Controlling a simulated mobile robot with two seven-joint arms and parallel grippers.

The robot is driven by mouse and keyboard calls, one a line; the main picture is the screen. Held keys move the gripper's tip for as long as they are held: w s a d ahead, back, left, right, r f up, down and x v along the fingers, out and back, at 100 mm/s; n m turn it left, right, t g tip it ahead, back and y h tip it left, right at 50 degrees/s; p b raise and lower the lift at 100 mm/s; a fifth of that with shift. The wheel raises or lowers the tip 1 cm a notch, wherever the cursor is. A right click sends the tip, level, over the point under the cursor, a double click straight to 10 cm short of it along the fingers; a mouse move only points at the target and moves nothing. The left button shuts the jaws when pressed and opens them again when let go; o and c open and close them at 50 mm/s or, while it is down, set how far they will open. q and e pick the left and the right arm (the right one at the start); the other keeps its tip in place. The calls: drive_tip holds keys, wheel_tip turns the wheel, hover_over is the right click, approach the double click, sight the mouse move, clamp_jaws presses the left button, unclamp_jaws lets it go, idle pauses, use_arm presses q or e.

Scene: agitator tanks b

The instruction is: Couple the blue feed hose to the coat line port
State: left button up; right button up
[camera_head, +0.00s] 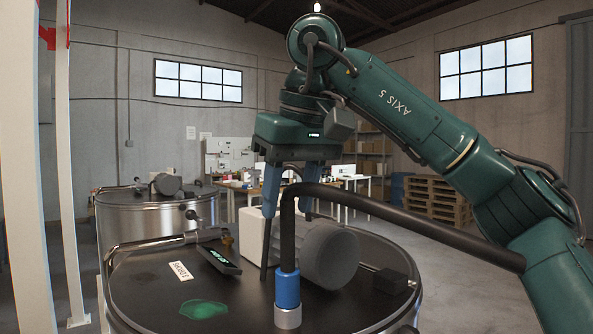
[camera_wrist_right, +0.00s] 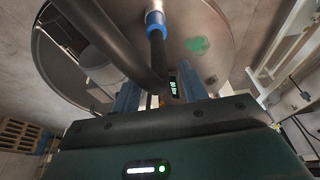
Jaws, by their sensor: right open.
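The black feed hose (camera_head: 287,240) with a blue collar (camera_head: 288,290) stands upright on a silver stub (camera_head: 288,318) on the near tank's dark lid. It bends at the top and runs off to the right. Whether the collar is locked on the stub I cannot tell. My right gripper (camera_head: 288,208) has two blue fingers pointing down, apart, at the height of the hose bend. In the right wrist view the hose (camera_wrist_right: 157,50) and its blue collar (camera_wrist_right: 155,22) appear beyond the gap between the fingers (camera_wrist_right: 157,95). No port is clearly labelled coat line. My left gripper is out of view.
A grey motor (camera_head: 330,255) and a dark box (camera_head: 391,281) sit on the lid. A second tank (camera_head: 155,215) stands behind.

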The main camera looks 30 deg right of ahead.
sight(288, 262)
drive_tip(key=shift+x, duration=1.25)
drive_tip(key=shift+w+f, duration=0.2)
drive_tip(key=shift+f, duration=0.2)
drive_tip(key=shift+c, duration=0.4)
clamp_jaws()
drive_tip(key=c, duration=0.6)
unclamp_jaws()
drive_tip(key=shift+c, duration=0.2)
clamp_jaws()
